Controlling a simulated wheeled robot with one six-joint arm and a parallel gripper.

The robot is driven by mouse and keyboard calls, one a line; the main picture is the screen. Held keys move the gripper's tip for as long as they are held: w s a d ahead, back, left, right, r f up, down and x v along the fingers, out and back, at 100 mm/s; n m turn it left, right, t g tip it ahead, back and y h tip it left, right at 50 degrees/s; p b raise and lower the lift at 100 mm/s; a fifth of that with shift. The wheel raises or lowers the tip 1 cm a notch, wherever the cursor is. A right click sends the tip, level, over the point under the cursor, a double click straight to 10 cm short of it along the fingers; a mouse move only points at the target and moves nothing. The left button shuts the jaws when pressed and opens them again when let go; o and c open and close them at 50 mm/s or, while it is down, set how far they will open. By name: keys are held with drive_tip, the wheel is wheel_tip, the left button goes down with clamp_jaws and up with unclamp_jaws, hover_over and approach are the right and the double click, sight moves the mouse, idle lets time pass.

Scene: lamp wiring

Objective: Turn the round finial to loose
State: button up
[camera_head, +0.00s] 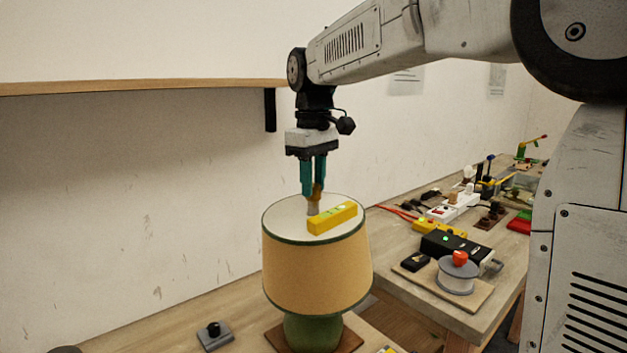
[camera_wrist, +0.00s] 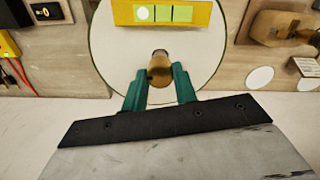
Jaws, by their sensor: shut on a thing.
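The lamp has a tan shade (camera_head: 315,270) with green trim, a pale top disc and a green base (camera_head: 312,333). The round finial (camera_wrist: 160,66) is brass-brown and stands at the middle of the disc in the wrist view. My gripper (camera_head: 314,192) points straight down over the shade top. Its two teal fingers are shut on the finial, one on each side.
A yellow bar (camera_head: 332,218) with green windows lies on the shade top beside the finial. A small switch (camera_head: 213,335) is left of the lamp. The right bench holds a spool (camera_head: 457,276), a black box (camera_head: 453,246) and a power strip (camera_head: 455,207). A wooden shelf (camera_head: 130,87) is on the wall.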

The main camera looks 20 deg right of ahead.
sight(314, 185)
idle(0.4)
drive_tip(key=o, duration=1)
wheel_tip(314, 185, up, 8)
drive_tip(key=shift+f, duration=0.1)
